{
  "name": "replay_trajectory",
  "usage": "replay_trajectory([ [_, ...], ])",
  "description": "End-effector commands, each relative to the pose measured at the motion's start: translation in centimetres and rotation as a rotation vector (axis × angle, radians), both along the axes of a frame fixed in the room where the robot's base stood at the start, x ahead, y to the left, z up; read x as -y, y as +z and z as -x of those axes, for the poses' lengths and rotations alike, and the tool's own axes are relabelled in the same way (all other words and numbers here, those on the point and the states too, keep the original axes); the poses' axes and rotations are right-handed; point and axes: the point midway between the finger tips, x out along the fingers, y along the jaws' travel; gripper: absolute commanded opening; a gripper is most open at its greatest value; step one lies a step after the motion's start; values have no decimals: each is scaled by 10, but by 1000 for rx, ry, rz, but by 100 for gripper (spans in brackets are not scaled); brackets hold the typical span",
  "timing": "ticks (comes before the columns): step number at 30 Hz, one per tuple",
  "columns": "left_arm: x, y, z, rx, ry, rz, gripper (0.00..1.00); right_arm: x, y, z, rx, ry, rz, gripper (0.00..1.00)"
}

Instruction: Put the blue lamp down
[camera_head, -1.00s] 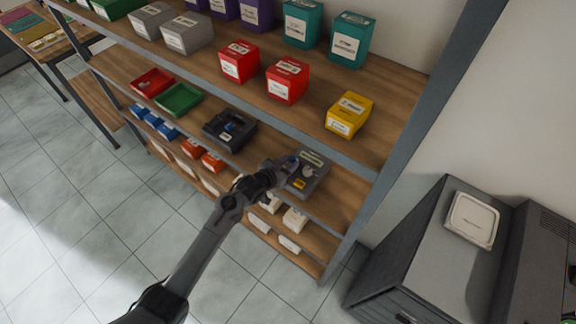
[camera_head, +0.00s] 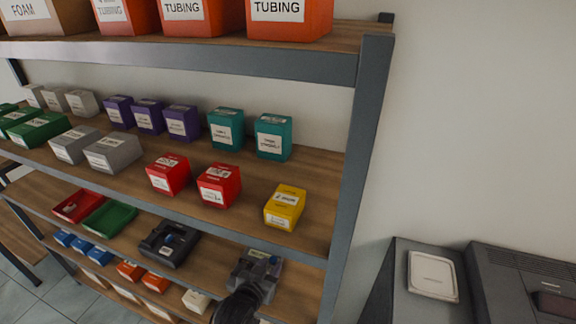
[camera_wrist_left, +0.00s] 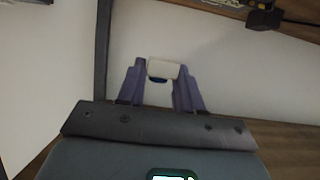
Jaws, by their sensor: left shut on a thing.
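There the lamp cannot be made out, and the fingertips are hard to tell from the device. Whether the lamp touches any surface cannot be told. My right gripper is not in view.
The wooden shelf above holds a yellow box (camera_head: 285,207) and red boxes (camera_head: 219,186). A black device (camera_head: 170,244), a green tray (camera_head: 109,219) and a red tray (camera_head: 78,206) stand left along the lower shelf. The shelf post (camera_head: 352,170) rises at the right.

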Motion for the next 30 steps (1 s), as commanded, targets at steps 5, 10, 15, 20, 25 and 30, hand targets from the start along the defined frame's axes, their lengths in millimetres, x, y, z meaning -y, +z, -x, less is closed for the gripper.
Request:
replay_trajectory([
  [5, -4, -43, 33, -8, 9, -1, 2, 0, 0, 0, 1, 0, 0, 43],
  [10, -33, -47, 84, -4, 94, 2, 2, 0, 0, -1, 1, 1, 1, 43],
  [15, -73, -14, 121, 1, 195, 2, 2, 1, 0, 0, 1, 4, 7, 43],
  [20, -102, 24, 139, 3, 261, 2, 2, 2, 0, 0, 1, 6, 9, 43],
  [25, -127, 68, 149, 3, 307, 2, 2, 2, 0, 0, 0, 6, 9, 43],
  [30, -125, 80, 150, -4, 295, -5, 2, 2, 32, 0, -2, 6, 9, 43],
])
